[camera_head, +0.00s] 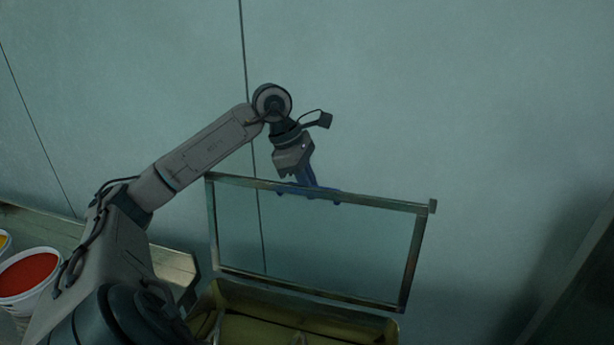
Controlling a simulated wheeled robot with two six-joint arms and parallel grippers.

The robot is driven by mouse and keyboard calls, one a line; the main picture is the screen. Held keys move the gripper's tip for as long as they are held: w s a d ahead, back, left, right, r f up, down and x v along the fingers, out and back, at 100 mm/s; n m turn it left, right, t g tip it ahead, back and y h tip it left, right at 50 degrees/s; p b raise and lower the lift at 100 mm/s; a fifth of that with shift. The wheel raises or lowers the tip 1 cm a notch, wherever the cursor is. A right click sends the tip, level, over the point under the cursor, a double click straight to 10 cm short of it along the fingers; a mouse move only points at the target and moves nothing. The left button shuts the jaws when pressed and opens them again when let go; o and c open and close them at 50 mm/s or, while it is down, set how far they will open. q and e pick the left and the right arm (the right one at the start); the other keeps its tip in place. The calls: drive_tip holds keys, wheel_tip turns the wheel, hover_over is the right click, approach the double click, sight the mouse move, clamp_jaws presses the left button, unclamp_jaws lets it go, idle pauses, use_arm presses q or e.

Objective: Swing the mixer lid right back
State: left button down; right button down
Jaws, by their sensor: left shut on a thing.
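The mixer lid (320,284) is a see-through panel in a dark metal rectangular frame. It stands raised, roughly upright and slightly tilted in the picture, above the yellowish mixer body (262,328) at the bottom. My left gripper (312,187) reaches down from above and is shut on the lid at its upper edge, where blue parts show. The exact contact of the fingers is too small to make out. The lower edge of the lid lies along the back of the mixer opening. My right gripper is out of view.
A white bucket with red contents (28,272) stands at the lower left, with a yellow-filled one (4,241) partly cut off beside it. A pale ledge (172,262) runs behind my left arm. A plain wall (450,90) lies behind the lid. A dark structure (585,275) stands at right.

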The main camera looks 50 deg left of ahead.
use_arm(q)
drive_tip(key=shift+w+a+p, duration=0.15)
drive_tip(key=shift+a+p, duration=0.05)
drive_tip(key=shift+p, duration=0.15)
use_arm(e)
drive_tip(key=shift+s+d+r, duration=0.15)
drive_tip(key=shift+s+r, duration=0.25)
use_arm(q)
drive_tip(key=shift+r, duration=0.1)
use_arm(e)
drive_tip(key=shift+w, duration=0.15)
use_arm(q)
drive_tip(key=c, duration=1.6)
unclamp_jaws()
drive_tip(key=shift+w+a, duration=0.1)
drive_tip(key=shift+w, duration=0.1)
drive_tip(key=shift+o, duration=1)
drive_tip(key=shift+w+a+f, duration=0.15)
drive_tip(key=shift+w+f, duration=0.1)
drive_tip(key=shift+w, duration=0.1)
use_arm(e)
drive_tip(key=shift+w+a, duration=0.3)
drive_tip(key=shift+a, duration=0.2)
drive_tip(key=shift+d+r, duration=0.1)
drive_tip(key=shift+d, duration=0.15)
